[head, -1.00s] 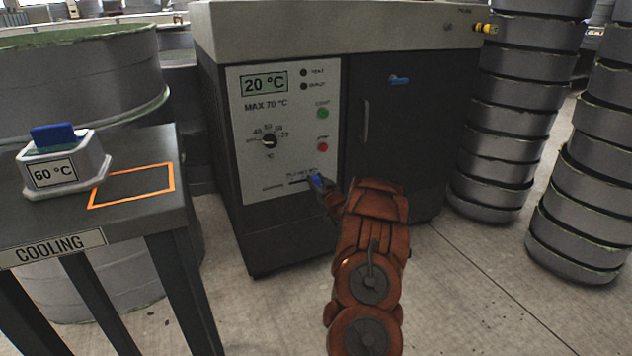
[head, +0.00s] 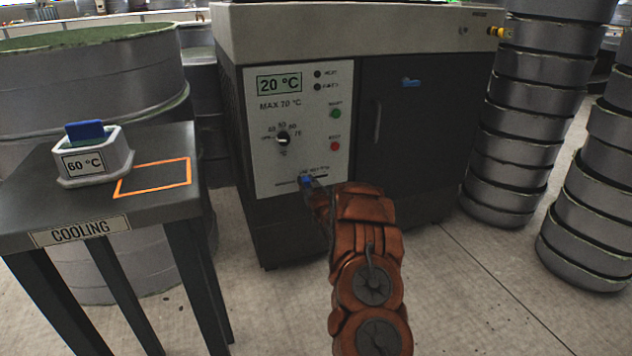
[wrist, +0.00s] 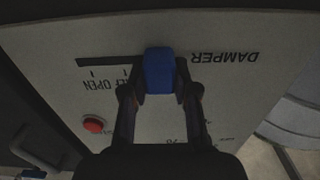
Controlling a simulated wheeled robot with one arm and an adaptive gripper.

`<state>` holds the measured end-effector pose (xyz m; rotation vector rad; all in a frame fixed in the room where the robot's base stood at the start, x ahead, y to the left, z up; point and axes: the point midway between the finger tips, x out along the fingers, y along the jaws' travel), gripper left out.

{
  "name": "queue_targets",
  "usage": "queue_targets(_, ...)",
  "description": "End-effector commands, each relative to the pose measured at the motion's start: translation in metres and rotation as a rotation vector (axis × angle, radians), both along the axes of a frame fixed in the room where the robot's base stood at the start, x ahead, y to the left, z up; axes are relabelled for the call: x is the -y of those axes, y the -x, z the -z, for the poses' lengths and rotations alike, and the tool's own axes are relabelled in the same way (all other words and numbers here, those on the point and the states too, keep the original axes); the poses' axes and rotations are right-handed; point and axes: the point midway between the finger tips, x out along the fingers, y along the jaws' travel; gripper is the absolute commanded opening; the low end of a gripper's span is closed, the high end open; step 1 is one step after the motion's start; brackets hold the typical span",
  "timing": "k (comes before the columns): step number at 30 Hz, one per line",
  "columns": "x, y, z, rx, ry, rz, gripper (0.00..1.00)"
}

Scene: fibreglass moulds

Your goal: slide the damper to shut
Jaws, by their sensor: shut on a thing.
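The damper's blue knob (head: 307,181) is low on the oven's pale control panel (head: 262,165). In the wrist view the blue knob (wrist: 159,71) sits between my gripper's (wrist: 160,90) two fingers, which are shut on it. That view is upside down. The dark slot (wrist: 100,63) runs left from the knob there, past marks with an OPEN label and a partly covered one. The word DAMPER reads to the knob's right. Any slot or label behind the knob and fingers is hidden. In the head view my gripper (head: 310,186) meets the panel at the slot.
The cooling table (head: 60,210) with a 60 °C block (head: 92,160) stands left. Stacked grey moulds (head: 535,110) stand right. A dial (head: 283,139), a green button (head: 336,113) and a red button (head: 334,146) are above the slot. The floor in front is clear.

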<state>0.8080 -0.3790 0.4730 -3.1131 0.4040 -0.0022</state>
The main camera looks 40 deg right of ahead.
Motion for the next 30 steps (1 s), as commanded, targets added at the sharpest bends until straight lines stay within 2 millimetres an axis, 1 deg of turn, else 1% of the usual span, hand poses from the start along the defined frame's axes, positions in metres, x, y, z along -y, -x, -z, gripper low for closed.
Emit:
queue_targets(1,-0.005,-0.001,0.003,-0.006,-0.001,-0.009,0.00)
queue_targets(5,-0.006,-0.001,0.004,-0.007,0.000,-0.011,0.00)
queue_targets(6,-0.006,-0.001,0.004,-0.007,0.000,-0.012,0.32)
queue_targets(12,-0.005,-0.001,0.003,-0.007,0.001,-0.010,0.52)
queue_targets(13,-0.004,-0.001,0.003,-0.006,0.000,-0.009,0.54)
queue_targets(23,-0.001,0.001,0.002,-0.003,0.001,-0.004,0.54)
queue_targets(26,-0.001,0.005,0.001,-0.003,0.001,-0.003,0.54)
queue_targets(30,-0.004,0.016,-0.001,-0.001,0.002,-0.003,0.54)
